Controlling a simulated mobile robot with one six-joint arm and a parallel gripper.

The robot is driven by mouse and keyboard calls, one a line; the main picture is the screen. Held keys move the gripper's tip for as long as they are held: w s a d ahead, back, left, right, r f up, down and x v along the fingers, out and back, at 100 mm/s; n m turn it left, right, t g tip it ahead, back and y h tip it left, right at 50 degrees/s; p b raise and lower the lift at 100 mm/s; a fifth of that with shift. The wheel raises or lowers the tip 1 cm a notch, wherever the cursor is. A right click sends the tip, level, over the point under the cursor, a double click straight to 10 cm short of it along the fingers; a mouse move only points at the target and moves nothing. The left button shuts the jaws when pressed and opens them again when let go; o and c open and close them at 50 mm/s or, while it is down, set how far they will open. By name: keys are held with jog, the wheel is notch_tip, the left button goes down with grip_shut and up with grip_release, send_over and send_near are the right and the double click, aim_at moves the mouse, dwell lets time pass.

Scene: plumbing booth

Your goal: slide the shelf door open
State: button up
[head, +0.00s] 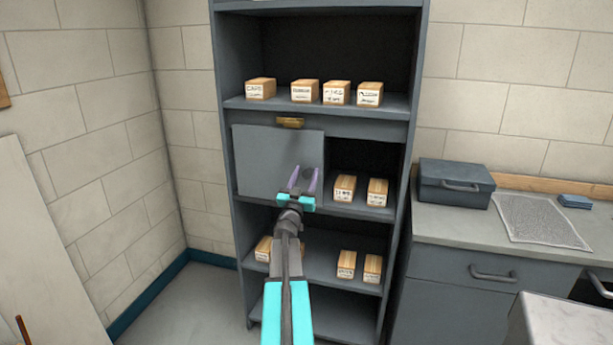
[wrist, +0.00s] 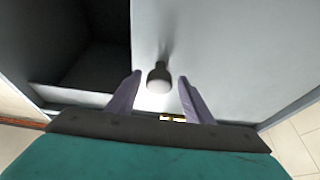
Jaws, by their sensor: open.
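The shelf door (head: 265,158) is a flat grey panel covering the left part of the middle shelf bay in the head view. The bay is uncovered to its right. The door fills the middle and right of the wrist view (wrist: 235,60). Its round dark knob (wrist: 158,76) stands out from the panel. My gripper (head: 306,174) is in front of the door's right side. Its purple fingers are open, one on either side of the knob in the wrist view (wrist: 160,80). I cannot tell whether either finger touches the knob.
The grey shelf unit (head: 223,75) holds small labelled wooden boxes, including one (head: 345,188) in the uncovered bay. A brass label plate (head: 290,122) sits above the door. A counter (head: 450,229) with a grey toolbox (head: 455,183) stands right. Floor at left is clear.

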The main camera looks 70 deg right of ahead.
jog(key=b+v, duration=0.2)
jog(key=v, duration=1.1)
jog(key=shift+a+f, duration=0.1)
dwell(0.6)
